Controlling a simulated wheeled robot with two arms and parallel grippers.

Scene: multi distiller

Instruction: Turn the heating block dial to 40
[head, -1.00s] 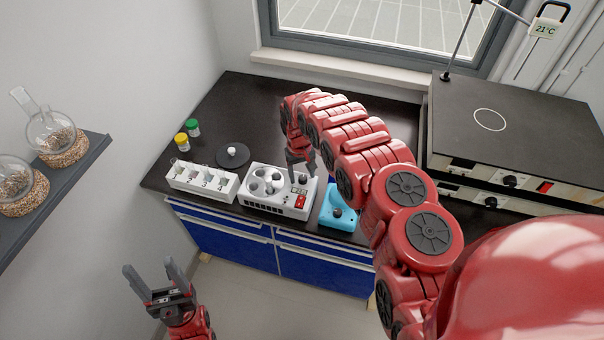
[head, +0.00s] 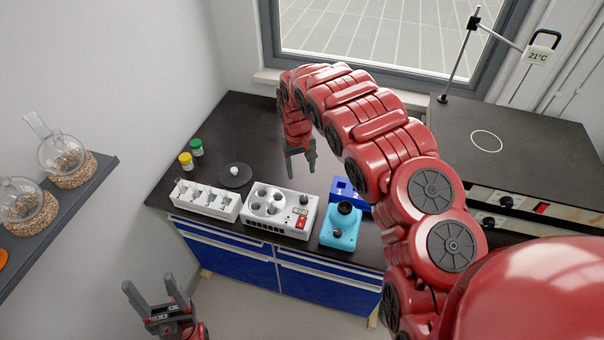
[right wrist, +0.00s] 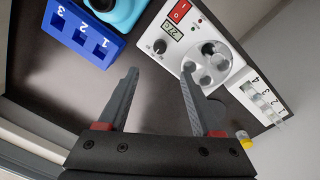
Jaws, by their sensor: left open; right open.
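The white heating block (head: 262,216) stands near the front edge of the dark bench, with round wells on top. Its black dial (head: 304,200) is at its right side beside a red switch (head: 303,224). In the right wrist view the dial (right wrist: 159,46) sits by a small display (right wrist: 173,31) whose digits I cannot read surely. My right gripper (head: 300,176) is open and empty, behind and above the block, apart from the dial. In its wrist view the fingers (right wrist: 159,70) point toward the dial side. My left gripper (head: 149,284) is open and empty in front of the bench.
A turquoise device (head: 340,230) and a blue numbered rack (head: 339,190) stand right of the block. A white numbered rack (head: 205,204) stands left. A dark round plate (head: 235,178) and capped vials (head: 186,160) lie behind it. Bench space behind the block is free.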

